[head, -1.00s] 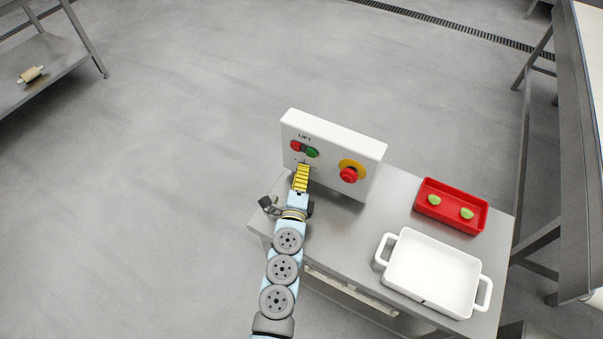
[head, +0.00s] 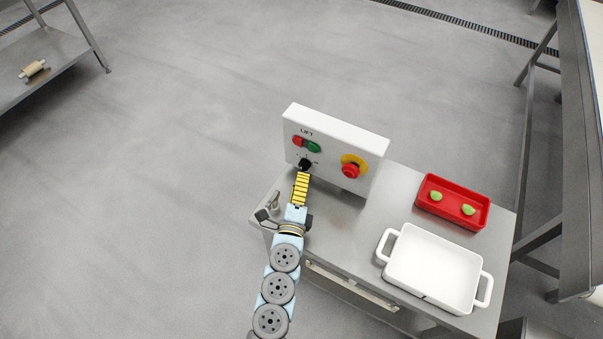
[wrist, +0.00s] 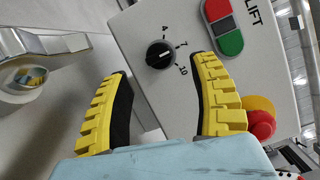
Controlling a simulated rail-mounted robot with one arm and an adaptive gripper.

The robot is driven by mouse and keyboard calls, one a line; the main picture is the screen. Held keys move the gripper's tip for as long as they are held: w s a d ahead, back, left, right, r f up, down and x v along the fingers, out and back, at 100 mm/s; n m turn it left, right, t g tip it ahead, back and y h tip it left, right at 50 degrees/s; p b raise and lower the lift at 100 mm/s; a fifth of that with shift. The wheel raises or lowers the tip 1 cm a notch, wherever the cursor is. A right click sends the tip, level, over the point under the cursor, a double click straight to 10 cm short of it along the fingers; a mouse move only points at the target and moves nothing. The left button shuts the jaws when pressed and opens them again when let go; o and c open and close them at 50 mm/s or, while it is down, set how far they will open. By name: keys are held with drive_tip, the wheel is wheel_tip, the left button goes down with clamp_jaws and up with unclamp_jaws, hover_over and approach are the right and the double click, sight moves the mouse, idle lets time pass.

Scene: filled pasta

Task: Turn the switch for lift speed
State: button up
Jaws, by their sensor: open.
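The lift control box (head: 330,150) is a white panel standing at the back of the steel table. Its lift speed switch is a black rotary knob (head: 305,164) below the red and green buttons, and the knob (wrist: 159,54) also shows in the wrist view with the marks 4, 7 and 10 around it. The knob's white line points towards the 7 to 10 side, but I cannot tell the exact mark. My gripper (head: 303,174) is open and empty, with yellow-backed fingers (wrist: 165,95) apart. The knob sits ahead of the fingertips, in line with the gap between them, not gripped.
A red emergency button (head: 350,171) on a yellow ring is right of the knob. Red and green buttons (wrist: 223,27) are above it. A red tray (head: 430,206) with green pieces and a white dish (head: 432,262) stand at the table's right. A metal tap-like fitting (head: 275,201) is left of my gripper.

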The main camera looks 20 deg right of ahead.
drive_tip(key=v, duration=0.6)
drive_tip(key=shift+s+a+f, duration=0.1)
drive_tip(key=shift+s+a, duration=0.1)
drive_tip(key=shift+s, duration=0.1)
idle(0.4)
